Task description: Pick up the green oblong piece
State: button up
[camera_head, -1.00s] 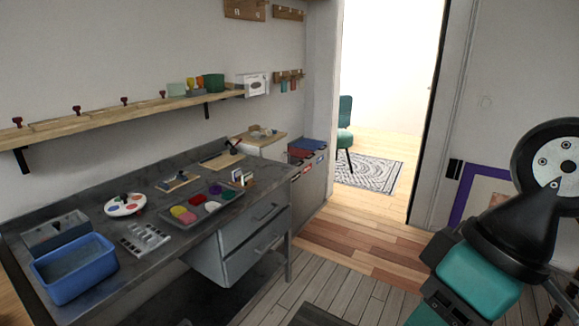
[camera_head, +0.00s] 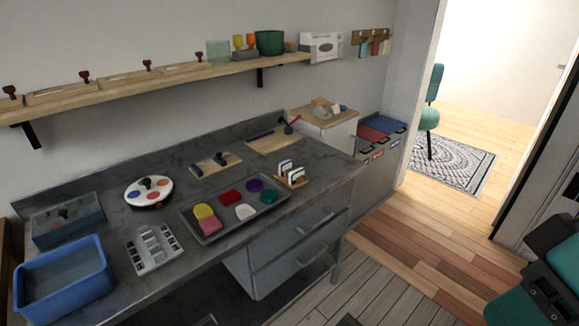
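A dark green piece (camera_head: 269,196) lies at the right end of a grey tray (camera_head: 206,242) on the workbench. At this size it looks rounded, and I cannot tell its exact outline. In the same tray are a yellow piece (camera_head: 204,210), a pink piece (camera_head: 210,226), a red piece (camera_head: 230,198), a purple piece (camera_head: 254,185) and a white piece (camera_head: 245,212). My gripper is out of view; only teal and black links of my arm show at the lower right.
On the dark bench (camera_head: 110,187) stand a blue bin (camera_head: 64,288), a white slotted block (camera_head: 153,250), a round palette (camera_head: 148,192) and a small card rack (camera_head: 291,177) close beyond the green piece. Drawers (camera_head: 300,245) hang below. The wooden floor (camera_head: 430,245) at right is open.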

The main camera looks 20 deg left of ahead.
aim_at(292, 175)
jog(key=u, duration=0.4)
jog(key=i, duration=0.8)
jog(key=u, duration=1.05)
jog(key=i, duration=0.5)
jog(key=u, duration=0.35)
